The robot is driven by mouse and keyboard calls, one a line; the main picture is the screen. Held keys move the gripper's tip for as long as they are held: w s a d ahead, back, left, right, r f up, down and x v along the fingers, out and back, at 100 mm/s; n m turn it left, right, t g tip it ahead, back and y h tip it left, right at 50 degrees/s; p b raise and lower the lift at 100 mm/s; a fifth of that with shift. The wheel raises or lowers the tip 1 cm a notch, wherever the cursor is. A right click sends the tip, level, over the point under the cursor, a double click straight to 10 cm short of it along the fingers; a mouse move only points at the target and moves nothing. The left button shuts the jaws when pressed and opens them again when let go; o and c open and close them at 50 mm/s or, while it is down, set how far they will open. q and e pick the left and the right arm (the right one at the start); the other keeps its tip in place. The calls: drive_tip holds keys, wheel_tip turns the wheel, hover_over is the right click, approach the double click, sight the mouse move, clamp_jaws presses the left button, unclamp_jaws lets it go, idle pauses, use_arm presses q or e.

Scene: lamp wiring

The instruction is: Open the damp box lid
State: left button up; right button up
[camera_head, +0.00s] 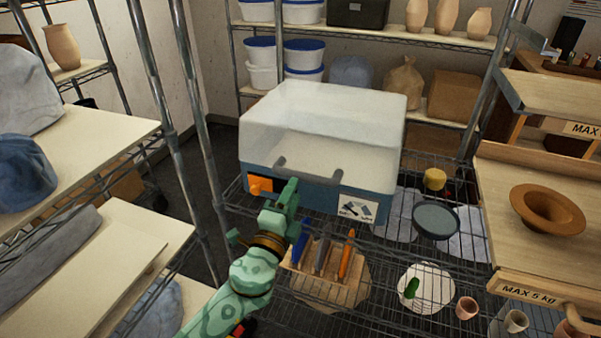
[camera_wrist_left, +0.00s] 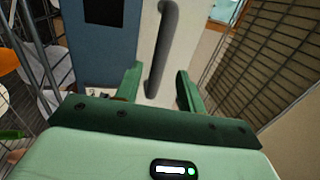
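The damp box stands on a wire shelf in the middle of the head view, with a blue base (camera_head: 318,192) and a cloudy white lid (camera_head: 335,105). The lid is down on the base. My right gripper is not in view.
A wooden tool holder (camera_head: 322,285) with several tools is below my left gripper. A dark-rimmed bowl (camera_head: 436,220) and a yellow sponge (camera_head: 434,179) are right of the box. Shelf posts (camera_head: 190,110) rise at the left. A wooden shelf (camera_head: 500,190) borders the right.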

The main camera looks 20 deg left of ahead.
sight(302, 176)
use_arm(q)
drive_tip(key=w, duration=0.4)
drive_tip(key=w+r, duration=0.1)
drive_tip(key=w, duration=0.1)
drive_tip(key=shift+w+d, duration=0.1)
drive_tip(key=shift+d, duration=0.05)
clamp_jaws()
